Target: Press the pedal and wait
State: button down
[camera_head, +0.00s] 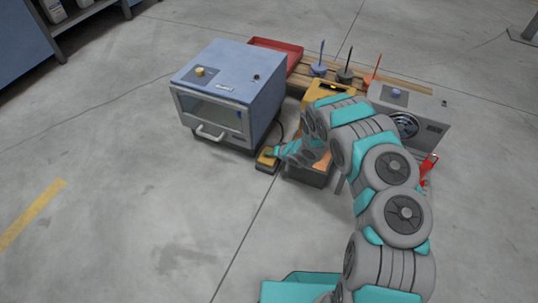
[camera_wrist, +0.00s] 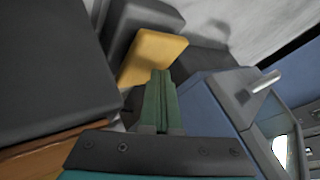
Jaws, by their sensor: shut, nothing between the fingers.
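The pedal (camera_head: 266,163) is a small yellow plate on a dark base, on the floor beside the front right corner of the blue box. In the wrist view the yellow pedal plate (camera_wrist: 153,54) lies just past my fingertips, tilted in the picture. My gripper (camera_head: 278,152) is shut and empty, with its tips at the pedal's right side in the head view. In the wrist view my gripper (camera_wrist: 159,72) has its two green fingers together, their tips overlapping the plate's lower edge. I cannot tell whether they touch it.
A blue box (camera_head: 228,75) with a windowed front and handle stands left of the pedal. A dark box with a yellow top (camera_head: 325,92) is close on the right. A grey fan unit (camera_head: 412,112), red tray (camera_head: 285,46) and wooden slats are behind. The floor in front is clear.

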aim_at(270, 158)
jog(key=shift+s+f, duration=0.2)
jog(key=shift+f, duration=0.45)
jog(key=shift+s+d+f, duration=0.1)
jog(key=shift+s+f, duration=0.1)
jog(key=shift+s+p, duration=0.1)
jog(key=shift+p, duration=0.65)
jog(key=shift+w+d+r+p, duration=0.15)
jog(key=shift+r+p, duration=0.1)
jog(key=shift+r, duration=0.25)
jog(key=shift+w+r+p, duration=0.1)
jog(key=shift+r+p, duration=0.15)
jog(key=shift+r, duration=0.25)
notch_tip(270, 158, up, 5)
jog(key=p, duration=0.4)
jog(key=shift+w, duration=0.1)
jog(key=shift+a, duration=0.2)
